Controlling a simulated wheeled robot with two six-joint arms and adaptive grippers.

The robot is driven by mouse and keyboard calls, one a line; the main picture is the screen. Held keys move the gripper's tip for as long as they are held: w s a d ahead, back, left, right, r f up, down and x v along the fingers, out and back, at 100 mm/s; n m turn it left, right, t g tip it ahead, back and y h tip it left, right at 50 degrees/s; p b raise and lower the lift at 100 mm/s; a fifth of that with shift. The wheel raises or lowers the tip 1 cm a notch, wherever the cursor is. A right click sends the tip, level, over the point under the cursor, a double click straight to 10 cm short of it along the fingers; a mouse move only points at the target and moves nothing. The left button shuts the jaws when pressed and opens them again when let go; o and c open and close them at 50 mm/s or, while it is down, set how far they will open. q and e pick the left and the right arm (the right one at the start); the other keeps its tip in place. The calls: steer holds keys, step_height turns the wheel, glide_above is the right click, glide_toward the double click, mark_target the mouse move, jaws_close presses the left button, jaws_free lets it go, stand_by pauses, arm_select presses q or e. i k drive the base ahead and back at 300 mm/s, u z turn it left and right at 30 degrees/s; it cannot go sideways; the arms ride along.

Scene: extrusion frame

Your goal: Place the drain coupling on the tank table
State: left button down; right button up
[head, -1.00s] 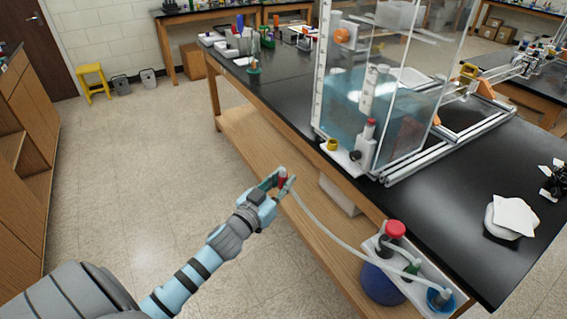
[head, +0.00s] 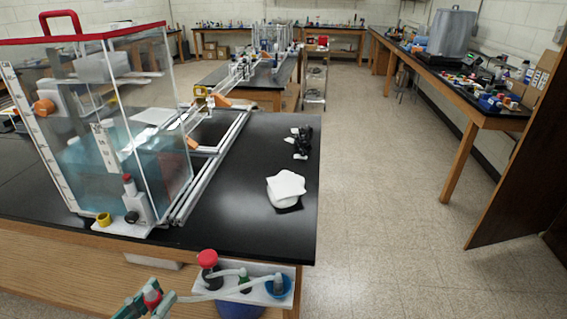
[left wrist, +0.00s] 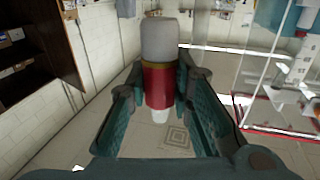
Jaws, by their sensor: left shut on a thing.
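The drain coupling (left wrist: 158,85) is a red cylinder with a grey end and a thin yellow band. It sits between the fingers of my left gripper (left wrist: 160,105) in the left wrist view. In the head view the left gripper (head: 148,303) is at the bottom edge, shut on the red coupling (head: 153,297), in front of the tank table's front side. A pale hose runs right from it towards a white bracket. The tank table (head: 245,215) has a black top and carries a clear tank (head: 105,120) of bluish water. My right gripper is not in view.
The white bracket (head: 257,294) at the table's front edge holds a red-capped part (head: 208,260) and a blue cup (head: 279,287). White cloths (head: 286,188) and a small black device (head: 302,140) lie on the table's right. The front right tabletop is clear.

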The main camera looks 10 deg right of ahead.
mark_target(210, 226)
steer(key=z, duration=3.4)
steer(key=k, duration=1.15)
steer(key=u, duration=1.7)
